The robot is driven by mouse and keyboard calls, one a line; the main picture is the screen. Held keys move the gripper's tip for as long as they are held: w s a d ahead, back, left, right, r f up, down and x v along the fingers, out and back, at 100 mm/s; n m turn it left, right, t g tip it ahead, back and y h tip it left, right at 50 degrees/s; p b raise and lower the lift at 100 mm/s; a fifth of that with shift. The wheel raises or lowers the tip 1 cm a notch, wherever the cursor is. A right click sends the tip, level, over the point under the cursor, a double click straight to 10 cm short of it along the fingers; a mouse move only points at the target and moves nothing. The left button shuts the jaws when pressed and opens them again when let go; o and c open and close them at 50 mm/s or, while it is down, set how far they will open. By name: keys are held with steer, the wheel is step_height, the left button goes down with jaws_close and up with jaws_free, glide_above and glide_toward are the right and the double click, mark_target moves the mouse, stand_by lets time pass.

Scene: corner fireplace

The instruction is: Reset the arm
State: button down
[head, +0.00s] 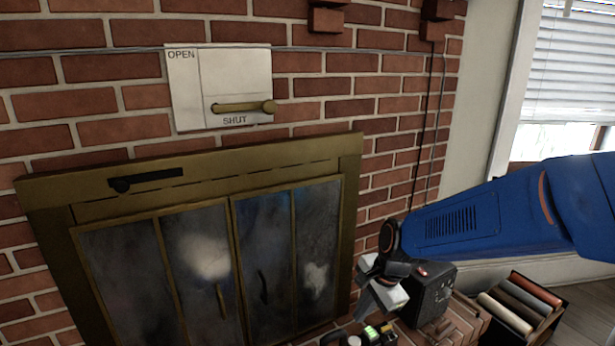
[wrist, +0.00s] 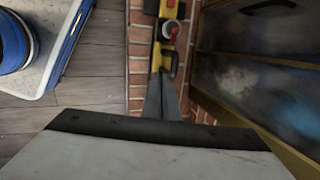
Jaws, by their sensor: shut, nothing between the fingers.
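My blue arm reaches in from the right in the head view. My gripper (head: 362,312) hangs at its end, pointing down in front of the lower right of the fireplace doors. In the wrist view its dark fingers (wrist: 162,98) are together above the brick hearth, with nothing between them. A pale plate with a black edge fills the bottom of that view.
The brass-framed glass fireplace doors (head: 192,262) are closed. A wall plate (head: 184,88) has its brass lever (head: 243,107) near SHUT. A black box (head: 432,296) and a log crate (head: 520,308) stand right.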

steer(key=s+d+r+n+t+h, duration=0.1)
steer(key=s+d+r+n, duration=0.4)
steer(key=s, duration=0.4)
steer(key=s+d+r+n+t+h, duration=0.1)
steer(key=s+d+r+n, duration=0.4)
steer(key=s+d+n, duration=0.3)
steer(key=s+d, duration=0.1)
steer(key=d, duration=0.1)
steer(key=shift+s+d+r+t+h, duration=0.3)
steer(key=shift+r+t+h, duration=0.05)
steer(key=shift+t+h, duration=0.05)
stand_by(1.0)
